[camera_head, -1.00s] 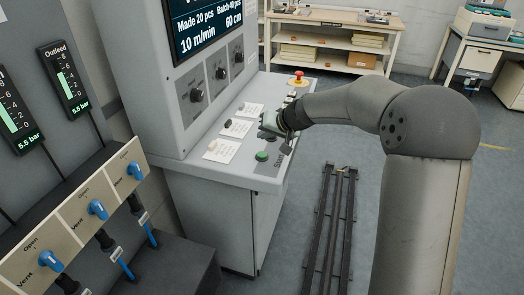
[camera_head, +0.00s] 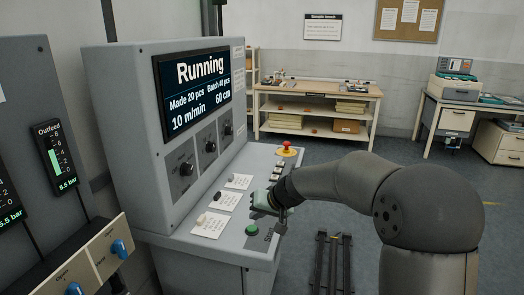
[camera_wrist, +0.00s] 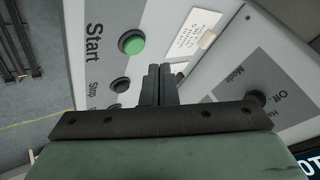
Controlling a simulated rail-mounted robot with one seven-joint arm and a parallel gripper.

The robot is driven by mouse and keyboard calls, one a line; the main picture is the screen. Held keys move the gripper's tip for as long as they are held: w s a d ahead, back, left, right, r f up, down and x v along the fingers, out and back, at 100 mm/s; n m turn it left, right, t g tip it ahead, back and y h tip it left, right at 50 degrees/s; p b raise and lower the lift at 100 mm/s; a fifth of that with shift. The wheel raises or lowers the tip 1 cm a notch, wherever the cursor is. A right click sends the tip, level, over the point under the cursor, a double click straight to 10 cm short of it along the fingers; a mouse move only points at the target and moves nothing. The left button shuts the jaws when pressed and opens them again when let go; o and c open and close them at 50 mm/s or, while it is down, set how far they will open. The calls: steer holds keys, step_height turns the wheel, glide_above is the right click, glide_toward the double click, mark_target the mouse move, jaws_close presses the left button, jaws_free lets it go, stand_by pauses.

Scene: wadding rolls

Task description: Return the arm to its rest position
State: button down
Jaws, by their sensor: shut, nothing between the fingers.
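My arm (camera_head: 345,182) reaches in from the right over the sloping desk of the grey control console (camera_head: 205,263). My gripper (camera_wrist: 158,72) is shut and empty, with its two dark fingers together in the wrist view. In the head view, my gripper (camera_head: 272,206) hangs over the console's right edge, just beyond the green Start button (camera_head: 252,230). The Start button also shows in the wrist view (camera_wrist: 131,42), to the left of the fingertips. I see no clear contact between the fingers and the desk.
The screen (camera_head: 200,82) reads "Running". A red emergency button (camera_head: 287,148) stands at the desk's far end. Knobs (camera_head: 187,169) line the upright panel. Blue-handled valves (camera_head: 119,248) are at lower left. Floor rails (camera_head: 333,262) run beside the console. A shelved bench (camera_head: 320,92) stands behind.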

steer(key=s+d+f+g+h, duration=0.1)
steer(key=s+d, duration=0.4)
steer(key=s, duration=0.7)
steer(key=s+d+f+g+h, duration=0.1)
steer(key=s+d, duration=0.4)
steer(key=s, duration=0.7)
steer(key=s+d+f+m+g+h, duration=0.1)
steer(key=s+d+h, duration=0.3)
steer(key=s, duration=0.8)
steer(key=shift+d+g, duration=0.8)
steer(key=shift+d, duration=0.25)
steer(key=shift+f, duration=0.1)
